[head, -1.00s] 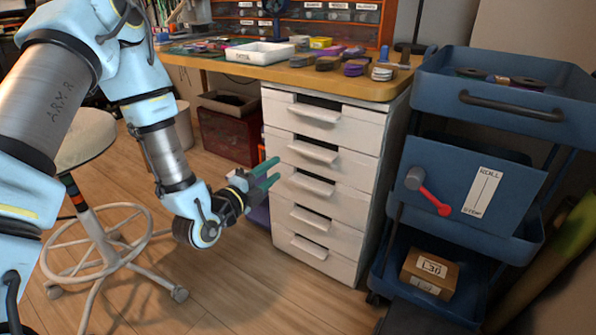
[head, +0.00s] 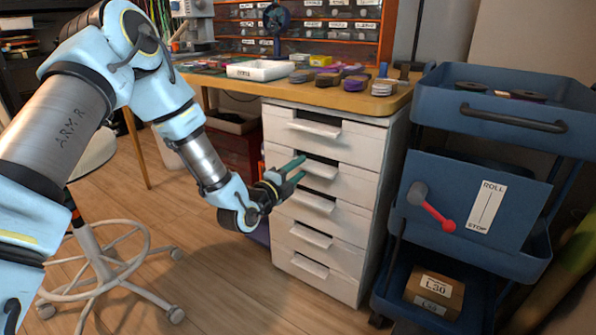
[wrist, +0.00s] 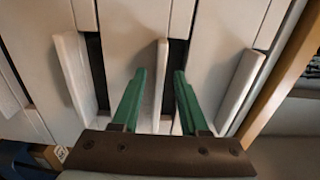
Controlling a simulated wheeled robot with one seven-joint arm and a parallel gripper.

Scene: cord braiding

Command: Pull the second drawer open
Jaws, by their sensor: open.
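The white drawer cabinet (head: 383,190) stands under the desk with several drawers stacked, all looking shut. The second drawer from the top has a ledge-like white handle (head: 320,168). My gripper (head: 302,169) has green fingers and is open, at the left end of that handle. In the wrist view, turned sideways, the second drawer's handle (wrist: 161,70) shows between the two fingers (wrist: 160,75), with a gap on each side. I cannot tell how deep the fingers reach around it. The top drawer's handle (wrist: 241,92) is to the right and the third drawer's (wrist: 75,75) to the left.
A blue cart (head: 470,195) with a red-knobbed lever (head: 432,210) stands close on the right. A stool (head: 95,255) stands at left. The floor before the cabinet is clear.

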